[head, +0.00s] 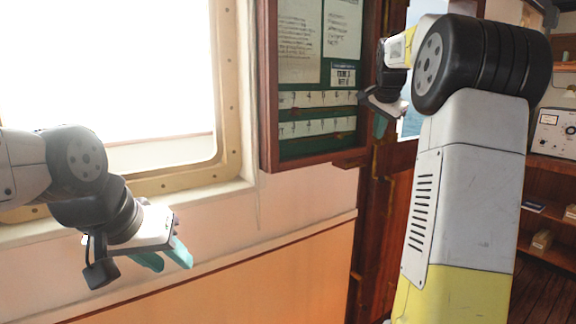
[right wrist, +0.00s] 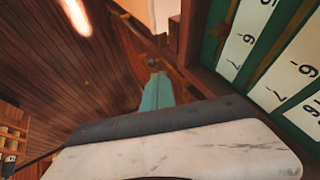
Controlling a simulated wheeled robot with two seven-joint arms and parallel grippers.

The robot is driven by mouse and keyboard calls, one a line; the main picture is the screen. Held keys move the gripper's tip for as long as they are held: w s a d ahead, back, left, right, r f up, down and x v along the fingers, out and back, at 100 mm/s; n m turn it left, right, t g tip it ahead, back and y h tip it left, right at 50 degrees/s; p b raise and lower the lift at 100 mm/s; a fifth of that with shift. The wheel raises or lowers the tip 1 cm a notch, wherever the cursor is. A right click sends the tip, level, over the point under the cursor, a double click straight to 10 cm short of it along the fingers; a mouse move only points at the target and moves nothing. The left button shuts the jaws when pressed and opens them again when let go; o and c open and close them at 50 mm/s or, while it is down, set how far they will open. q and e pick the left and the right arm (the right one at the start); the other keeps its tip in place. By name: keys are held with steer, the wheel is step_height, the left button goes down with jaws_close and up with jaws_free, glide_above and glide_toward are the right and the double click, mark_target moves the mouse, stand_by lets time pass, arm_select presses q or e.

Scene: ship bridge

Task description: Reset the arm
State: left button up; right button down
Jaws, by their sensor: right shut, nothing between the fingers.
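My left gripper (head: 166,260) hangs in front of the pale wall below the window, at the left of the head view. Its two teal fingers point down and to the right with a gap between them, and it holds nothing. My right arm rises at the right of the head view and bends over at a black joint. My right gripper (head: 380,126) is beside the lower right edge of the notice board. In the right wrist view its teal fingers (right wrist: 157,93) are shut with nothing between them, above the wooden floor.
A green notice board (head: 345,148) in a wooden frame hangs on the wall, with papers and numbered cards. A bright window (head: 228,90) is at the left. Wooden shelves (head: 560,168) with small boxes and an instrument (head: 549,132) stand at the right. Bare wooden floor (head: 545,290) shows there.

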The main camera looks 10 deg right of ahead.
steer(key=s+a+f+n+y, duration=0.2)
steer(key=s+a+n, duration=0.4)
steer(key=s+a, duration=0.85)
steer(key=s+a+f+n, duration=0.2)
steer(key=s+f, duration=0.2)
steer(key=s, duration=0.2)
steer(key=s+a+f+n+y, duration=0.1)
steer(key=s+a+f+n, duration=0.1)
steer(key=s, duration=0.5)
steer(key=s+a+f+n+y, duration=0.1)
steer(key=s+a+f+n, duration=0.2)
steer(key=s+f, duration=0.3)
steer(key=shift+s+a+f+g, duration=0.2)
steer(key=shift+s+a+g, duration=0.1)
steer(key=shift+s+a, duration=0.25)
